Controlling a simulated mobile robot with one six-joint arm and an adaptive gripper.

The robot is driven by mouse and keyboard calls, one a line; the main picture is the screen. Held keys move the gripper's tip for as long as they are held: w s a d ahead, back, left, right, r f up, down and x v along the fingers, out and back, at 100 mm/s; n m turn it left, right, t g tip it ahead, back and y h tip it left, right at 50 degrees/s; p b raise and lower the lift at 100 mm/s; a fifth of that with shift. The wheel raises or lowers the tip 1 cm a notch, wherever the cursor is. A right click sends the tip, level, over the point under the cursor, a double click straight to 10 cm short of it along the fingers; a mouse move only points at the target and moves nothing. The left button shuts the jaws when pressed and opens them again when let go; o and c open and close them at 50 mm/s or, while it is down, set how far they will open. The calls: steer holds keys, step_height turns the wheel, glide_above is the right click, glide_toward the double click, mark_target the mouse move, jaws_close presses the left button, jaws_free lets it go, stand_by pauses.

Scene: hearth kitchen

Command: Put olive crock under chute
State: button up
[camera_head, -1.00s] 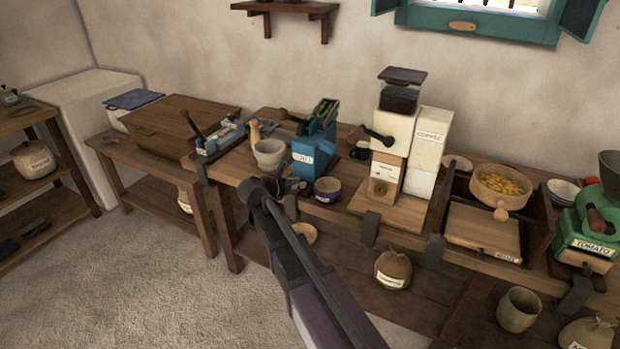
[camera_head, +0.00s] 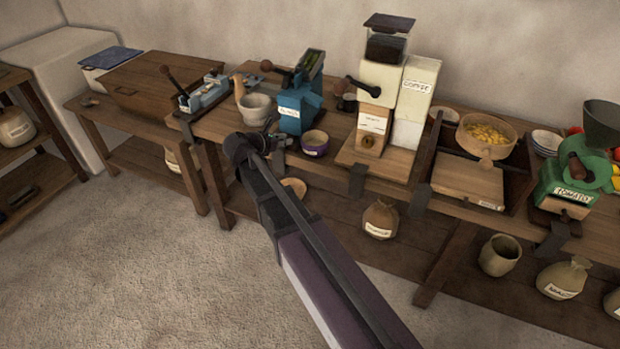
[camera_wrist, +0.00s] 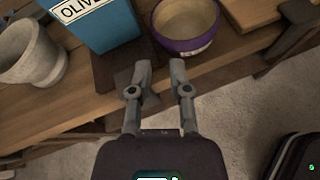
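The crock (camera_head: 315,143) is a small round purple bowl with a pale inside and a white label. It stands upright near the bench's front edge, right of a blue mill (camera_head: 299,108). In the wrist view the crock (camera_wrist: 186,42) lies ahead and slightly right of my fingertips. The mill (camera_wrist: 108,28) there shows a label with letters like "OLIV". Its chute cannot be made out clearly. My gripper (camera_wrist: 160,68) has its two fingers apart with nothing between them, at the bench edge and short of the crock. In the head view my gripper (camera_head: 275,138) is small and partly hidden.
A grey stone mortar (camera_head: 257,108) stands left of the blue mill. A cream coffee grinder (camera_head: 378,90) on a wooden base stands right of the crock. Farther right are a wooden tray (camera_head: 470,180) and a green tomato mill (camera_head: 575,180). Sacks (camera_head: 380,218) rest on the lower shelf.

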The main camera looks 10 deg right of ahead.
steer(key=s+d+f+m+g+y, duration=0.45)
steer(key=s+d+f+m, duration=0.35)
steer(key=s+m, duration=0.4)
steer(key=s+f+m+g+y, duration=0.3)
steer(key=s+m+g+y, duration=0.1)
steer(key=s+m, duration=0.7)
steer(key=shift+s+d+m+y, duration=0.25)
steer(key=shift+s+m+y, duration=0.15)
steer(key=shift+s+y, duration=0.4)
steer(key=shift+w, duration=0.1)
step_height(320, 180, up, 13)
steer(key=p, duration=1.2)
steer(key=shift+f+p, duration=0.2)
steer(key=shift+p, duration=0.15)
steer(key=shift+o, duration=0.2)
